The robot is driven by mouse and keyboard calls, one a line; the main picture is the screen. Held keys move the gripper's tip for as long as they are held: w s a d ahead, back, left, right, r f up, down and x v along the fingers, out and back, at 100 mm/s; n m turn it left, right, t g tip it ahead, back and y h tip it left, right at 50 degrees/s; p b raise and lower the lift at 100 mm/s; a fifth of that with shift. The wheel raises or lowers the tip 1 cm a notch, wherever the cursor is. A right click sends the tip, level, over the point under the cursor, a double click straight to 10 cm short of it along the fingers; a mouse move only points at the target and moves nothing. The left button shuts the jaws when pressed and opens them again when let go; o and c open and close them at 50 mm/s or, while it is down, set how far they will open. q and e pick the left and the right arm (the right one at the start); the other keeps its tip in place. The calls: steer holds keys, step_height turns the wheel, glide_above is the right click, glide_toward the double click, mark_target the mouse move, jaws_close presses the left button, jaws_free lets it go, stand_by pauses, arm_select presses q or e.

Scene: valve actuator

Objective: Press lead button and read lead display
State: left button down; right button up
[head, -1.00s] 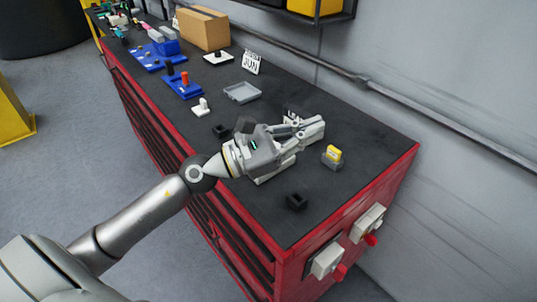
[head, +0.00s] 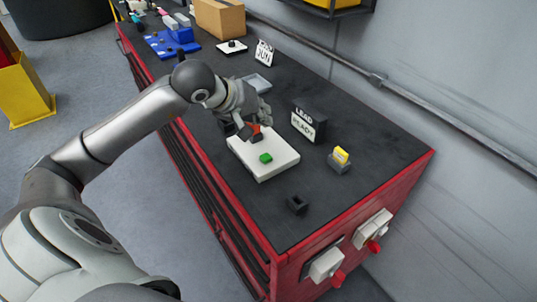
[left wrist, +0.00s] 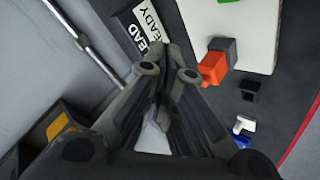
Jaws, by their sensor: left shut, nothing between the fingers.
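The lead display (head: 308,123) is a dark box with a white front. It reads "LEAD" on top and "READY" below. It also shows tilted in the left wrist view (left wrist: 146,28). A white panel (head: 270,170) lies in front of it with a green button (head: 265,158). A red-orange part (head: 254,131) on a dark base stands at the panel's far end; it shows in the left wrist view too (left wrist: 213,68). My left gripper (head: 264,114) is shut and empty, above the bench behind the panel, left of the display. It appears apart from the green button.
The dark bench (head: 360,185) has red edges. A yellow-topped block (head: 340,157) and a small black holder (head: 297,204) stand near its right end.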

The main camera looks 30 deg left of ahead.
arm_select(q)
steer(key=shift+f, duration=0.1)
steer(key=b, duration=0.2)
glide_above(263, 155)
step_height(263, 155, down, 6)
steer(key=shift+f, duration=0.1)
steer(key=shift+f+b, duration=0.75)
steer(key=shift+b, duration=0.3)
steer(key=shift+f+b, duration=0.5)
steer(key=shift+b, duration=0.05)
stand_by(0.3)
steer(key=shift+f+b, duration=0.4)
steer(key=shift+b, duration=0.5)
